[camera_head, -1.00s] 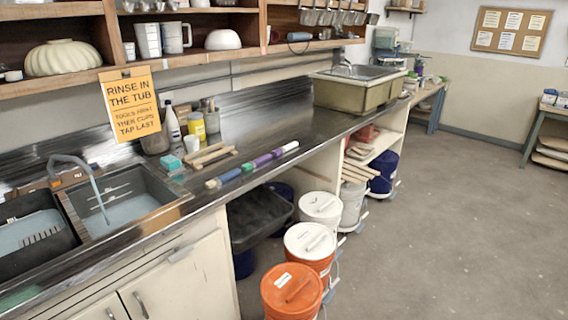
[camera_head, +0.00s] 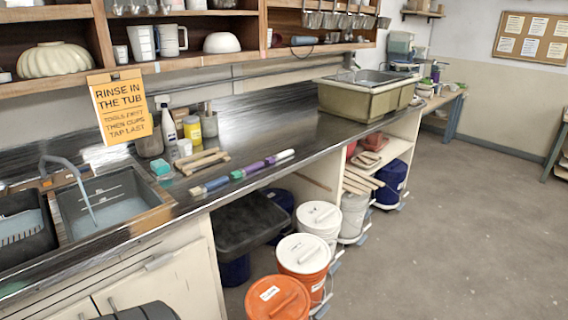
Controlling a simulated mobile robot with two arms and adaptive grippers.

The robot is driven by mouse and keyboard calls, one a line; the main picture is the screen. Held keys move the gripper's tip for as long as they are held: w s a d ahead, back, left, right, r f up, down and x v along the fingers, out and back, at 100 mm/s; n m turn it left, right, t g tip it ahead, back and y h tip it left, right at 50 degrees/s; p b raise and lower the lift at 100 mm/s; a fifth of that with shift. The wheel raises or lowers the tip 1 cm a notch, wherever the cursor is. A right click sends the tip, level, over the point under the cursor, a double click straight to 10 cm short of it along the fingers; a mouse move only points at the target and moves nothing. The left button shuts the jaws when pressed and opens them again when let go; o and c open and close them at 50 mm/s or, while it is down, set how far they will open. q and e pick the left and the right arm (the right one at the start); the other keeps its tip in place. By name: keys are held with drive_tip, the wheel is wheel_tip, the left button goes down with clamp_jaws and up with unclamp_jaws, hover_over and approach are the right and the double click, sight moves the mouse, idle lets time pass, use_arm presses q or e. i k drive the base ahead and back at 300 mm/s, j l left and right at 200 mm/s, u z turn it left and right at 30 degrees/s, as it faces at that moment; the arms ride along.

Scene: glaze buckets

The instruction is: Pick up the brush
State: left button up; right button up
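I cannot make out a brush for certain. A row of slim pieces (camera_head: 237,174) in blue, green, purple and white lies along the front edge of the dark counter; at this size I cannot tell whether one is a brush. A grey cup (camera_head: 209,125) with thin upright tools, too small to identify, stands at the back by the wall. Neither of my grippers shows. A dark rounded part at the bottom left edge looks like part of my own arm; no fingers are visible on it.
A sink (camera_head: 110,202) is at left under an orange sign (camera_head: 121,106). A wooden rack (camera_head: 202,161), a yellow jar (camera_head: 192,129) and a white bottle (camera_head: 168,126) stand on the counter. Lidded buckets (camera_head: 277,300) line the floor below. The floor at right is clear.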

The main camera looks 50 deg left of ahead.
sight(240, 172)
drive_tip(key=i+u, duration=0.1)
drive_tip(key=i, duration=0.9)
drive_tip(key=i+l, duration=0.2)
drive_tip(key=i, duration=0.8)
drive_tip(key=j+u, duration=0.05)
